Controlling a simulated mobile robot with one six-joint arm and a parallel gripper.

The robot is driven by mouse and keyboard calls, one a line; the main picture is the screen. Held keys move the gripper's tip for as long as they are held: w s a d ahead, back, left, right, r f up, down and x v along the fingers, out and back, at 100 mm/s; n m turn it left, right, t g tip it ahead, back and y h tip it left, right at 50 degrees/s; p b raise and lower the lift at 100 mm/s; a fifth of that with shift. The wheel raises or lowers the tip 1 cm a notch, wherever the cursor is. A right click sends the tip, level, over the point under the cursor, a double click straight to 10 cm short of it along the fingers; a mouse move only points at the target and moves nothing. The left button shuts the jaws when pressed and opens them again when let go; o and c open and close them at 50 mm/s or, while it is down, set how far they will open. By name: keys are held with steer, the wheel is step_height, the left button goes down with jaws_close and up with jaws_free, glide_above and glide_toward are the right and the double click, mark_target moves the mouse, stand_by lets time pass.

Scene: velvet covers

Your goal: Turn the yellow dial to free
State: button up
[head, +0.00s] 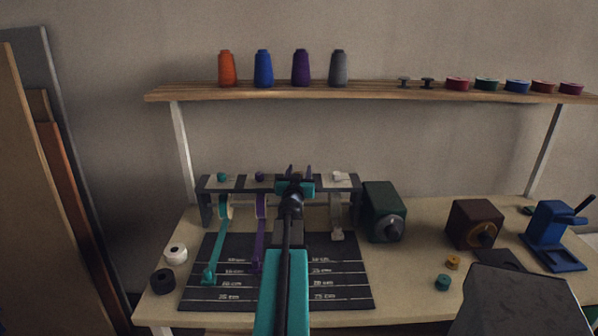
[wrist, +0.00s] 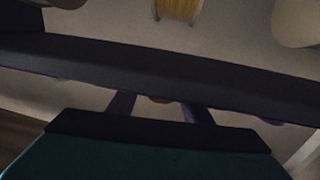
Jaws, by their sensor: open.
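A dark rack (head: 207,187) stands at the back of the bench, with a teal knob (head: 222,177), a purple knob (head: 259,176) and a white knob (head: 340,177) on top. I cannot make out a yellow dial on it; my arm and gripper hide the stretch between purple and white. My gripper (head: 299,171) is over that stretch, its fingers apart.
A teal strap (head: 221,242) and a purple strap (head: 261,235) hang from the rack over a black marked mat (head: 345,290). A green box (head: 381,205), a brown box with a brassy dial (head: 476,224) and a blue press (head: 553,232) stand right. A shelf (head: 370,92) holds spools above.

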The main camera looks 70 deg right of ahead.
steer(key=shift+w+d, duration=0.15)
steer(key=shift+d, duration=0.5)
steer(key=c, duration=1)
steer(key=shift+w+a, duration=0.1)
steer(key=shift+a, duration=0.2)
steer(key=shift+c, duration=0.3)
steer(key=shift+d, duration=0.25)
steer(key=shift+b, duration=0.3)
